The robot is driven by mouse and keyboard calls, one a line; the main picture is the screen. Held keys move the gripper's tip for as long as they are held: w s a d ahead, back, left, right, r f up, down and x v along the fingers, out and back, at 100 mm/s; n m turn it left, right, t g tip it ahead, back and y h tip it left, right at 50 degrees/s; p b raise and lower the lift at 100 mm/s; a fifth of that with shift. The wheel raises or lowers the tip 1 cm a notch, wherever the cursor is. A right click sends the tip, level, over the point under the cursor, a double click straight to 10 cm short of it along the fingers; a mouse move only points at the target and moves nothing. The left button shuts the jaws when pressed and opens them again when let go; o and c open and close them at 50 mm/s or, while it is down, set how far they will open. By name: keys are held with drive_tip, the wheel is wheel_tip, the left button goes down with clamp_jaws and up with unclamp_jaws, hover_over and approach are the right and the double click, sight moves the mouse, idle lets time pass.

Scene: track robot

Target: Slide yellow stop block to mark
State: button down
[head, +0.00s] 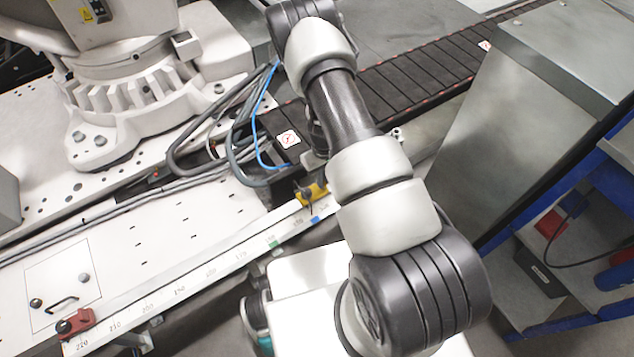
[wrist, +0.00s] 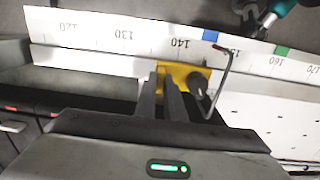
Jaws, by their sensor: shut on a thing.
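The yellow stop block (wrist: 203,73) sits on the scale rail (wrist: 95,33), close to the 140 figure in the wrist view. It has a dark knob, and a bent rod shows beside it. My gripper (wrist: 170,78) is shut on the block, its two dark fingers close together at the block's left part. A blue mark (wrist: 210,35) lies just right of 140 and a green mark (wrist: 281,51) lies near 160. In the head view the yellow block (head: 312,193) is at the rail's upper end, beside the blue mark (head: 318,218); my arm hides part of the rail.
A red block (head: 76,322) sits at the rail's lower left end. Blue and grey cables (head: 240,150) loop close behind the yellow block. A dark conveyor track (head: 415,75) runs behind my arm, and a metal cabinet (head: 530,110) stands right. The rail between the two blocks looks clear.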

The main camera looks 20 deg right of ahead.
drive_tip(key=shift+d, duration=0.1)
drive_tip(key=c, duration=1.8)
unclamp_jaws()
drive_tip(key=shift+c, duration=0.2)
drive_tip(key=shift+r, duration=0.1)
wheel_tip(320, 180, up, 17)
drive_tip(key=p, duration=0.4)
drive_tip(key=shift+r, duration=0.1)
